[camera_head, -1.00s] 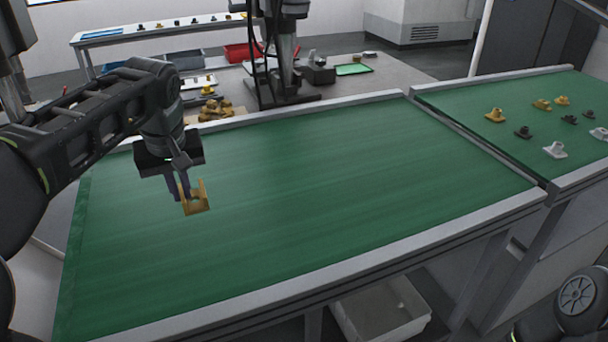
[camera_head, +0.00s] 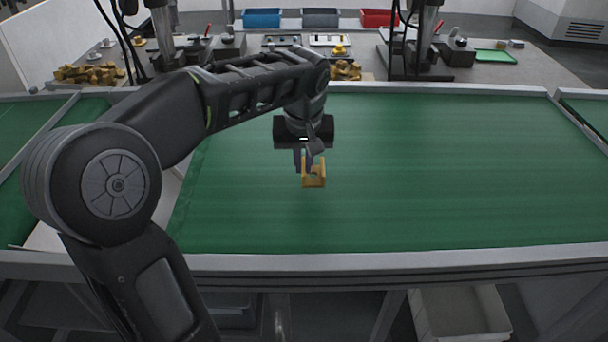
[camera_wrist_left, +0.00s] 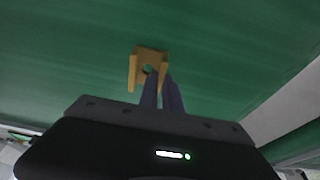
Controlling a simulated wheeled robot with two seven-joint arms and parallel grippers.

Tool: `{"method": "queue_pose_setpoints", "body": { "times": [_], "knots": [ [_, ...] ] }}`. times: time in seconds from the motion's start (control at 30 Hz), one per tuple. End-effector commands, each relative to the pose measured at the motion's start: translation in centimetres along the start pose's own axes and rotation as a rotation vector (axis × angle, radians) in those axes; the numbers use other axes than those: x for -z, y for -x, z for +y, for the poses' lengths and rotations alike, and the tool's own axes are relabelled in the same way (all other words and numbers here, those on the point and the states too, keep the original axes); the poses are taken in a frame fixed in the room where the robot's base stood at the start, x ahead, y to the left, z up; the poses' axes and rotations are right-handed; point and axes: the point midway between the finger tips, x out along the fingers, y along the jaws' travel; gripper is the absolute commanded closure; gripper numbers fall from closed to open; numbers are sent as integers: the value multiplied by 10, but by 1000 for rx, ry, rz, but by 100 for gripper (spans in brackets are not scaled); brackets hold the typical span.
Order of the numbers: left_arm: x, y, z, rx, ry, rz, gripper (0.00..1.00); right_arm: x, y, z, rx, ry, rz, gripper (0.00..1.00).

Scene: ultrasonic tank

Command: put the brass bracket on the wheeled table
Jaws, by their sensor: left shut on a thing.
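The brass bracket (camera_head: 314,177) is a small yellow-gold piece with upright side walls and a round hole. My left gripper (camera_head: 304,163) is shut on it, over the green belt surface (camera_head: 420,190) in the head view. In the left wrist view the bracket (camera_wrist_left: 149,66) shows at the tips of the dark fingers (camera_wrist_left: 160,90), with the green surface behind it. I cannot tell exactly how far it is above the belt. My right gripper is not in view. I cannot make out a wheeled table for sure in the head view.
A grey metal rail (camera_head: 400,262) runs along the belt's near edge. A workbench behind holds piles of brass parts (camera_head: 345,70), dark presses (camera_head: 427,50) and a green tray (camera_head: 495,57). Blue, grey and red bins (camera_head: 262,18) stand farther back. A pale bin (camera_head: 460,312) is below.

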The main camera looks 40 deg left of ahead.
Motion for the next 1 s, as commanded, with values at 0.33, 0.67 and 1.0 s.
{"method": "queue_pose_setpoints", "body": {
  "times": [0.33, 0.67, 1.0],
  "knots": [
    [-8, -27, -1, 1, 0, -1, 100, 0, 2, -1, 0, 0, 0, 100],
    [-10, -35, 0, -1, 0, 2, 100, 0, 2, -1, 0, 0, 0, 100],
    [-11, -38, 0, 0, 0, 0, 77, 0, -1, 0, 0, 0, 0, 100]
  ]
}}
